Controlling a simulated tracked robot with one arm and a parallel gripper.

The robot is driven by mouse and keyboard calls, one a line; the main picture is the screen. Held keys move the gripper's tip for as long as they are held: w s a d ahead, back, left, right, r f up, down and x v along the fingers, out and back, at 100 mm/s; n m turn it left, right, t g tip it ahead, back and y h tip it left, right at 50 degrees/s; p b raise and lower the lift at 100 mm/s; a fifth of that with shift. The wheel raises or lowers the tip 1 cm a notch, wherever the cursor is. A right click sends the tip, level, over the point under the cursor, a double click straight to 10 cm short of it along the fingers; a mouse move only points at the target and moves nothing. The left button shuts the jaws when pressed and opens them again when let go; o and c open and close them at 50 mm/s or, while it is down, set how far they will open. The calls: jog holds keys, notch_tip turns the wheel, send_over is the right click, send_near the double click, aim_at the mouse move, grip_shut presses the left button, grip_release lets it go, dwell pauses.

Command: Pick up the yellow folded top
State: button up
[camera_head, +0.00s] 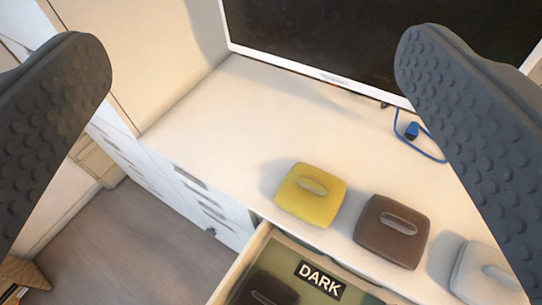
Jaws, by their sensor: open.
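The yellow folded top (303,204) is a squarish padded block with a raised handle-like strip. It lies on the white top of the drawer chest (215,125), near the front edge and above the open drawer. My gripper (253,62) is open and empty. Its two dark textured fingers stand wide apart at the left and right of the view. The yellow top is seen between and below the fingertips, apart from both.
A brown folded top (391,232) and a white one (487,274) lie to the right of the yellow one. An open drawer (240,262) labelled DARK (320,279) holds a dark item (266,290). A monitor (380,40) and blue cable (412,131) are behind.

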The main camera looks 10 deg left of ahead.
aim_at(311, 184)
jog(key=w+a+f+m+t+h+p, duration=0.1)
jog(key=w+a+f+m, duration=0.1)
jog(key=w+f, duration=0.55)
jog(key=w+a+f+m+h, duration=0.1)
jog(key=w+f+m+h, duration=0.15)
jog(key=w+f, duration=0.45)
jog(key=s+d+f+m+g+h, duration=0.1)
jog(key=s+f+g+h, duration=0.15)
jog(key=f, duration=0.95)
jog(key=s+f+g+h, duration=0.1)
jog(key=f+g+h, duration=0.15)
jog(key=f, duration=0.95)
jog(key=x, duration=1.3)
jog(key=shift+w+d+f+b, duration=0.15)
jog(key=shift+d+f+b, duration=0.1)
jog(key=shift+f+b, duration=0.15)
jog(key=shift+c, duration=0.3)
jog(key=c, duration=1.1)
jog(key=shift+r, duration=0.1)
